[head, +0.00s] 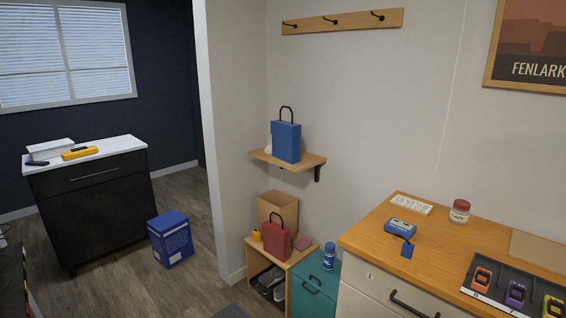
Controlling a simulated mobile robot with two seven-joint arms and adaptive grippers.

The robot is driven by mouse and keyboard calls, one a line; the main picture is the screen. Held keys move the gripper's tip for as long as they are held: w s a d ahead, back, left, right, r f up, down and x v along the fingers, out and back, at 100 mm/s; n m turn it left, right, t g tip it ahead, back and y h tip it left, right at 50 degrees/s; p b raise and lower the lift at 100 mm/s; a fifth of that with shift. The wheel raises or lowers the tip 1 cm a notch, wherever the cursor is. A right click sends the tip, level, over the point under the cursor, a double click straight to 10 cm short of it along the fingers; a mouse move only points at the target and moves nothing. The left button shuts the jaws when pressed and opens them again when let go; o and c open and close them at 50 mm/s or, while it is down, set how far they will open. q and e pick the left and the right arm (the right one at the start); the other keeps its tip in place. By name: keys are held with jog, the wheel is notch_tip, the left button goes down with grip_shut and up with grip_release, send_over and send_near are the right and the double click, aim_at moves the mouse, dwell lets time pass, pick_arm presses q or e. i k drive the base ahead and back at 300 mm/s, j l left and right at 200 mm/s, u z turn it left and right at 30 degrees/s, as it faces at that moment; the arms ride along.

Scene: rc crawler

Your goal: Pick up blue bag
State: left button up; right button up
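The blue bag (286,142) stands upright on a small wooden wall shelf (314,159), with its dark looped handle up. A pale object behind its left side is mostly hidden. Neither of my grippers shows in the head view, so nothing is seen touching the bag.
A red bag (277,239) stands on a low shoe cubby (256,243) below the shelf. A blue box (170,239) sits on the floor beside a black cabinet (95,186). A wooden-topped counter (440,243) fills the right.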

aim_at(285, 136)
jog(key=i+j+z, duration=0.1)
jog(key=i+j, duration=0.15)
jog(key=i, duration=0.25)
jog(key=i+j, duration=0.3)
jog(key=i, duration=0.15)
jog(key=i+j+z, duration=0.15)
jog(key=i+j, duration=0.15)
jog(key=i, duration=0.15)
